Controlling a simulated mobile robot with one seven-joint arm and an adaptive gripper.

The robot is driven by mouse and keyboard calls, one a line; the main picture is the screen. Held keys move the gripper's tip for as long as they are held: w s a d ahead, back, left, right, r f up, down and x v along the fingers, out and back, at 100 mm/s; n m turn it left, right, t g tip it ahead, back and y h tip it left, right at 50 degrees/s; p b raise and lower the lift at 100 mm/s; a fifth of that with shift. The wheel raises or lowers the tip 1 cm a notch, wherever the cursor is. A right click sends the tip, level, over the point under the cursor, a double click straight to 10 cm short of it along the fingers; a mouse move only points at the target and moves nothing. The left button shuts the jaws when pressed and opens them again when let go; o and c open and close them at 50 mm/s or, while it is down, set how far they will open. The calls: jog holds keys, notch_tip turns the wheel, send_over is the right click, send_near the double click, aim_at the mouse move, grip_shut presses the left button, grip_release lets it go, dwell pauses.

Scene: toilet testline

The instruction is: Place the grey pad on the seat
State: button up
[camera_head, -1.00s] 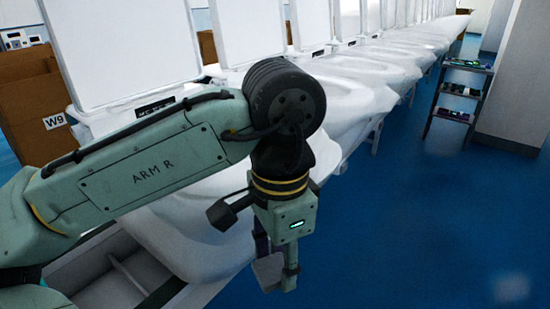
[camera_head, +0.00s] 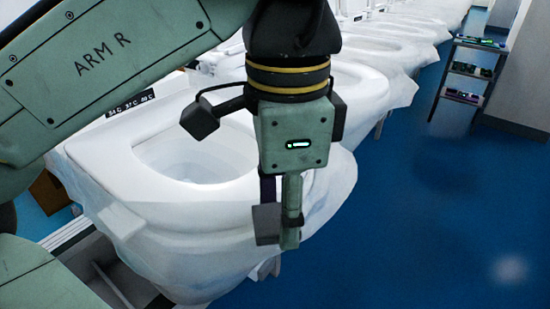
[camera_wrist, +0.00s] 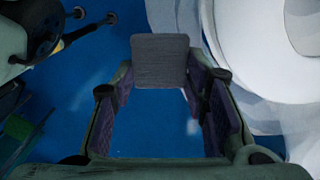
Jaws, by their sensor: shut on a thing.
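The grey pad (camera_head: 266,224) is a small flat square held at the tips of my gripper (camera_head: 285,232). In the wrist view the pad (camera_wrist: 160,60) sits between the two fingertips, with one finger on each side. The white toilet seat (camera_head: 105,160) is a ring around an open bowl, left of and behind the gripper in the head view. The pad appears in front of the bowl's outer right side; its height over the seat is hard to tell. In the wrist view white curved toilet surfaces (camera_wrist: 240,50) lie to the right, apart from the pad.
More white toilets (camera_head: 365,85) stand in a row toward the back. A dark shelf rack (camera_head: 470,70) with small items stands at the right. The blue floor (camera_head: 400,240) is clear at the right. A label strip (camera_head: 130,103) with temperatures lies behind the seat.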

jog(key=w+p, duration=0.1)
jog(key=w, duration=0.8)
jog(key=w+f+p, duration=0.1)
jog(key=w, duration=0.4)
jog(key=shift+w+f+p, duration=0.1)
jog(key=shift+w+p, duration=0.05)
jog(key=shift+p, duration=0.15)
jog(key=shift+w+f, duration=0.15)
jog(key=shift+f, duration=0.8)
jog(key=shift+w+f, duration=0.15)
jog(key=shift+f, duration=0.75)
jog(key=shift+f, duration=0.1)
jog(key=shift+o, duration=1.3)
jog(key=shift+f, duration=0.1)
jog(key=o, duration=0.5)
jog(key=shift+c, duration=0.2)
notch_tip(320, 180, up, 12)
jog(key=p, duration=0.1)
jog(key=shift+r, duration=0.25)
jog(key=shift+w, duration=0.1)
